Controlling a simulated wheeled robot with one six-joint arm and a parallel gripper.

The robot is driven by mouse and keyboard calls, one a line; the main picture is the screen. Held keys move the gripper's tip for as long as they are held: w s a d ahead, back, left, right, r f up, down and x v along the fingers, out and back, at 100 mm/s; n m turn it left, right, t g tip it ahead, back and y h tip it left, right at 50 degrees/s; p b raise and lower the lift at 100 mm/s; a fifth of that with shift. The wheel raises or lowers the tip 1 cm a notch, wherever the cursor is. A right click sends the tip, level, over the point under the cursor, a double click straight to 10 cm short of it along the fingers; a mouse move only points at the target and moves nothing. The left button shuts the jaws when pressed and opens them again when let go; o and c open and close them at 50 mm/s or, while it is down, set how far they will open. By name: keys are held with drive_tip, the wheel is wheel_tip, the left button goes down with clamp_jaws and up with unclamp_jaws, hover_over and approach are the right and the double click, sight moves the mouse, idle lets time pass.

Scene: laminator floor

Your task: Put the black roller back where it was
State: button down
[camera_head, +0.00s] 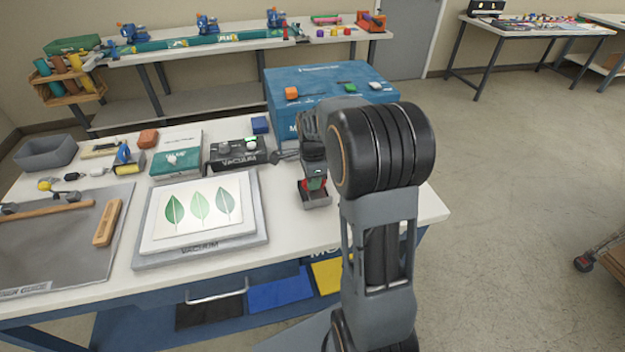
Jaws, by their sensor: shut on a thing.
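My gripper (314,193) is low over the right part of the white table, right of the vacuum plate. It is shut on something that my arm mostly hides. Red and green bits show between the fingers, and I cannot tell whether the held thing is the black roller. A dark, handle-like piece (284,155) sticks out left of the gripper; I cannot tell whether it is held or lies on the table. A small black item (72,177) lies at the table's left, between a yellow and a white one, too small to identify.
The vacuum plate (152,258) carries a sheet with three leaves. A black vacuum box (232,155), a teal box (176,163), a yellow roller with a blue handle (128,160) and a grey bin (46,153) stand behind. A large blue case (330,80) is at the back. The table's right end is clear.

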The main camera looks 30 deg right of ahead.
drive_tip(key=c, duration=1.4)
unclamp_jaws()
drive_tip(key=shift+s+f, duration=0.1)
drive_tip(key=shift+f, duration=0.4)
drive_tip(key=shift+o, duration=1.7)
drive_tip(key=shift+r, duration=0.1)
wheel_tip(320, 180, up, 12)
drive_tip(key=p, duration=0.1)
drive_tip(key=s+a+f+n+t, duration=0.1)
drive_tip(key=s+a+n+t, duration=0.1)
drive_tip(key=s+a+n, duration=0.3)
drive_tip(key=s+a+f+n+t, duration=0.1)
drive_tip(key=s+a+n, duration=0.3)
drive_tip(key=s+n, duration=0.6)
drive_tip(key=shift+s+a+f+n+t, duration=0.25)
drive_tip(key=shift+s+a+n+t, duration=0.15)
drive_tip(key=shift+n, duration=2.3)
